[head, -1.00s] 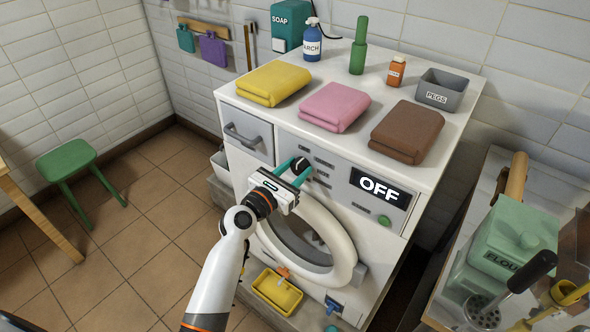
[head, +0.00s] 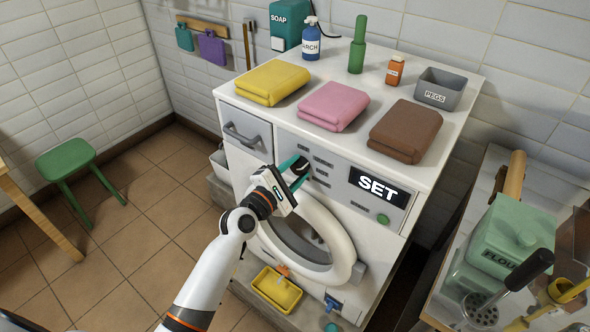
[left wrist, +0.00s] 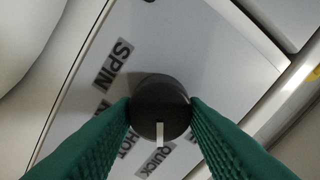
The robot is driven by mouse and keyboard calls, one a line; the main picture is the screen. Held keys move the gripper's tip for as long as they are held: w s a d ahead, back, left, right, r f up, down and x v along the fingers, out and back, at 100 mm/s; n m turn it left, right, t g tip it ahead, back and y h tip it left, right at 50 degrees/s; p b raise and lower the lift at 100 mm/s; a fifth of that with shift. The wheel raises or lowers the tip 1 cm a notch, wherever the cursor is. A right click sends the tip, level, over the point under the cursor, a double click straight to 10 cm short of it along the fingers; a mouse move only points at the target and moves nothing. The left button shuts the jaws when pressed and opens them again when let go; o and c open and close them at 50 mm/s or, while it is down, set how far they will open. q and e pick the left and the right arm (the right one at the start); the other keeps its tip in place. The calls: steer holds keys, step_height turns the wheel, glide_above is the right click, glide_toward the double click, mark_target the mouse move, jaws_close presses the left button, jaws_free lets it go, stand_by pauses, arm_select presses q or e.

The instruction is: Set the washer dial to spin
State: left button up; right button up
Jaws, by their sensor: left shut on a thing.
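The washer (head: 240,175) stands against the wall with its round door (head: 345,235) closed. Its black dial (head: 301,167) is on the front panel, and its display (head: 378,187) reads SET. My left gripper (head: 296,166) is shut on the dial, its green fingers on opposite sides. In the left wrist view, the dial (left wrist: 160,100) sits between the fingertips of the gripper (left wrist: 160,112). Its white pointer mark (left wrist: 159,133) points down, near the QUICK label (left wrist: 155,160). The SPIN label (left wrist: 114,65) is up and left of the dial. Other labels are partly hidden by the left finger.
Yellow (head: 273,84), pink (head: 333,105) and brown (head: 405,130) folded towels lie on the washer top. A green button (head: 383,219) is below the display. A side table with a flour tin (head: 510,245) stands right. Floor to the left is open around a green stool (head: 66,158).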

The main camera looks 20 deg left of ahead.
arm_select(q)
steer(key=m, duration=0.6)
steer(key=shift+f+m, duration=0.15)
steer(key=shift+m, duration=0.15)
steer(key=m+p, duration=0.1)
steer(key=m, duration=0.5)
steer(key=shift+f, duration=0.1)
steer(key=m+p, duration=0.1)
steer(key=m, duration=0.5)
steer(key=shift+m, duration=0.4)
steer(key=m+p, duration=0.1)
steer(key=m, duration=0.4)
steer(key=shift+a+f+m, duration=0.1)
steer(key=shift+a+m, duration=0.05)
steer(key=shift+m, duration=0.15)
steer(key=o, duration=1)
steer(key=shift+w, duration=0.1)
steer(key=shift+c, duration=0.2)
